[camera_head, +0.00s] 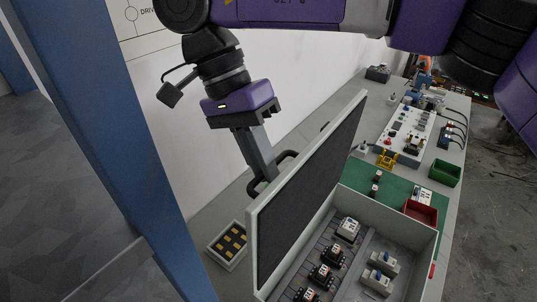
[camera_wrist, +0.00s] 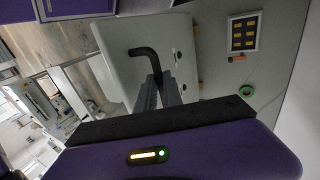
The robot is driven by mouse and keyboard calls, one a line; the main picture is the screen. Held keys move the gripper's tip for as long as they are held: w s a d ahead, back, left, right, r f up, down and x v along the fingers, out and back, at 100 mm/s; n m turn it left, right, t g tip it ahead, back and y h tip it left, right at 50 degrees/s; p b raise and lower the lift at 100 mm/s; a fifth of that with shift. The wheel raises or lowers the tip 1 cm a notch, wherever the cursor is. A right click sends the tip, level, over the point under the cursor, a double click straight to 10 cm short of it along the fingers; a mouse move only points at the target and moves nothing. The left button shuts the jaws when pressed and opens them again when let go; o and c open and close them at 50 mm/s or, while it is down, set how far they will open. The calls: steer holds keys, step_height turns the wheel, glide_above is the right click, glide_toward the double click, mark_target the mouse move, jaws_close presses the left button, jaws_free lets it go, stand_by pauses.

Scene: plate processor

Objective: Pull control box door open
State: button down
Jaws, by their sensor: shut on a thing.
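The control box (camera_head: 408,221) stands on the bench, and its door (camera_head: 310,190) stands up along the left side, swung away from the box opening. A black handle (camera_head: 257,186) is on the door's outer face. My gripper (camera_head: 268,172) is at the handle from above, its fingers shut on it. In the wrist view the fingers (camera_wrist: 160,92) close around the black handle (camera_wrist: 146,54), whose bent end sticks out to the left. The door's pale outer face (camera_wrist: 122,72) lies behind it. The exact contact is small and partly hidden by the fingers.
Inside the box are several electrical parts (camera_head: 333,255). A small tray with yellow pieces (camera_head: 229,245) is left of the door. A blue post (camera_head: 105,130) rises at left, near a white wall.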

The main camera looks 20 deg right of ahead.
steer(key=shift+w+a+f, duration=0.1)
steer(key=shift+a+f, duration=0.05)
steer(key=shift+f, duration=0.15)
